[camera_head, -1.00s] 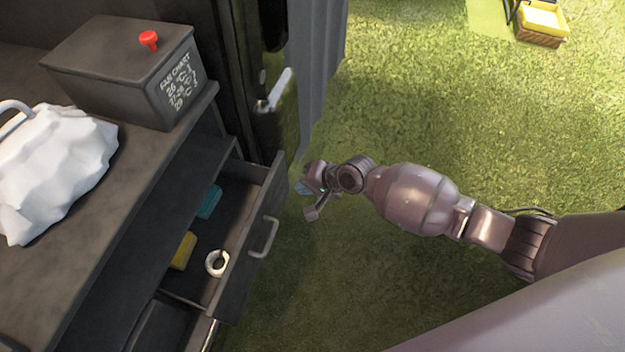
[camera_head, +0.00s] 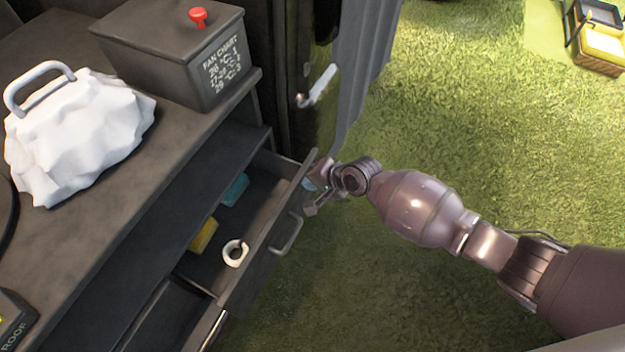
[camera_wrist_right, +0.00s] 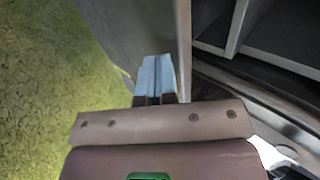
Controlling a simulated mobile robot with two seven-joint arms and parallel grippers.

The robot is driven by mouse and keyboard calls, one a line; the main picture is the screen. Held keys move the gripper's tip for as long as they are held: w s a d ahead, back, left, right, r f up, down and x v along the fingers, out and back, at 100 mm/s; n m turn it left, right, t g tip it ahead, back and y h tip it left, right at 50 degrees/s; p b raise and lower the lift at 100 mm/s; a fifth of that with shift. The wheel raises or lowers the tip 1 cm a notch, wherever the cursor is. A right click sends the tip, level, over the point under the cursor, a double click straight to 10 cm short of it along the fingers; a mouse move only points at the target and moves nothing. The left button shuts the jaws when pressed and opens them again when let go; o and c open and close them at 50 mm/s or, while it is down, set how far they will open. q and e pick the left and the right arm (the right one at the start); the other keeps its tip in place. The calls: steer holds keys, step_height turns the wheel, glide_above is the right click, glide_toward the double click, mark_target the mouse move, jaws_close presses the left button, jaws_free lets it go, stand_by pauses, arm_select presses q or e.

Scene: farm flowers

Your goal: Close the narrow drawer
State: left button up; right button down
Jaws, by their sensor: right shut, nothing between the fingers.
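An open dark grey drawer stands out from the cabinet in the head view; its front panel (camera_head: 262,262) carries a metal handle (camera_head: 287,235). Inside lie a teal block (camera_head: 235,189), a yellow block (camera_head: 204,235) and a white ring (camera_head: 235,253). My right gripper (camera_head: 309,197) is shut and empty, outside the front panel near its far end. In the right wrist view its blue fingertips (camera_wrist_right: 156,72) are together close beside the drawer's front panel (camera_wrist_right: 135,25); I cannot tell whether they touch it. My left gripper is not in view.
A grey box with a red knob (camera_head: 198,17) and a white lumpy item with a handle (camera_head: 80,130) stand on the worktop (camera_head: 150,188). Another dark compartment (camera_head: 172,318) lies nearer. A door handle (camera_head: 318,86) is behind.

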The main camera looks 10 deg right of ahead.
arm_select(q)
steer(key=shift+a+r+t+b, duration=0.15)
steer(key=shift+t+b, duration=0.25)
steer(key=shift+b, duration=0.4)
arm_select(e)
steer(key=w+a, duration=0.8)
steer(key=a, duration=0.2)
steer(key=shift+a+r, duration=0.15)
steer(key=shift+a, duration=0.25)
steer(key=shift+r, duration=0.15)
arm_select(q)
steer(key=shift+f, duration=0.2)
